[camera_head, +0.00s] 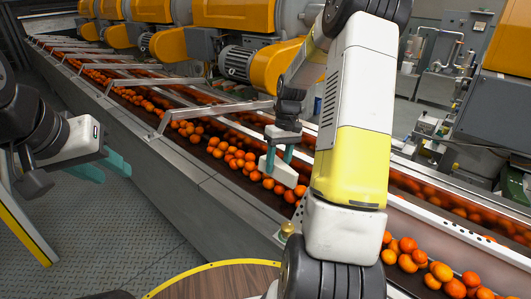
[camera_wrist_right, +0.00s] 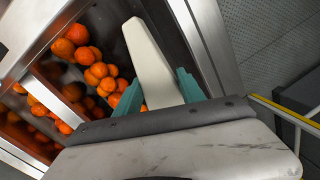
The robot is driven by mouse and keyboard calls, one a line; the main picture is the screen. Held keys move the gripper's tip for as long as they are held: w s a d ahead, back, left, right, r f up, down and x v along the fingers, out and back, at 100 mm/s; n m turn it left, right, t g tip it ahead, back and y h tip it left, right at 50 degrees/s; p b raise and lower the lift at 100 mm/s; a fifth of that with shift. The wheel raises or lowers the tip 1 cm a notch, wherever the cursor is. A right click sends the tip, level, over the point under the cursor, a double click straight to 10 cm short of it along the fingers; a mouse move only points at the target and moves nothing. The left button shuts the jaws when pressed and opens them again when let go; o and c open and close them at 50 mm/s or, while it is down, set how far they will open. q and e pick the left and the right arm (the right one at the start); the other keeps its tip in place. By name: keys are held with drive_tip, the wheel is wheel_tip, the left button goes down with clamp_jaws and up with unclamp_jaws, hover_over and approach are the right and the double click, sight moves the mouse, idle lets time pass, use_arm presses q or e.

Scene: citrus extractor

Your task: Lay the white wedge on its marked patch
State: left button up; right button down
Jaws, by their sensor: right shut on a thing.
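The white wedge (camera_head: 279,171) is between the teal fingers of my right gripper (camera_head: 279,155), over the orange-filled conveyor in the head view. In the right wrist view the wedge (camera_wrist_right: 148,55) points away from my right gripper (camera_wrist_right: 160,95), its narrower end at the far side, with the fingers shut on its near part. My left gripper (camera_head: 103,169) is at the left, over the floor, with its teal fingers apart and nothing between them. I cannot make out a marked patch in either view.
The conveyor trough (camera_head: 195,175) full of oranges runs diagonally, with metal rails and crossbars. Orange and grey machines (camera_head: 240,62) stand behind it. A round wooden top with a yellow rim (camera_head: 215,264) is at the bottom. Open metal floor (camera_head: 120,225) lies at the left.

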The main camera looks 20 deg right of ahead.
drive_tip(key=f, duration=0.1)
drive_tip(key=w+f, duration=0.1)
drive_tip(key=f, duration=0.1)
drive_tip(key=shift+d+f, duration=0.15)
drive_tip(key=shift+d, duration=0.05)
drive_tip(key=shift+s+f, duration=0.1)
drive_tip(key=shift+f, duration=0.3)
drive_tip(key=shift+x, duration=7.1)
drive_tip(key=shift+x, duration=0.95)
drive_tip(key=c, duration=0.6)
unclamp_jaws()
drive_tip(key=shift+a, duration=0.15)
drive_tip(key=shift+s, duration=0.1)
drive_tip(key=shift+a, duration=0.1)
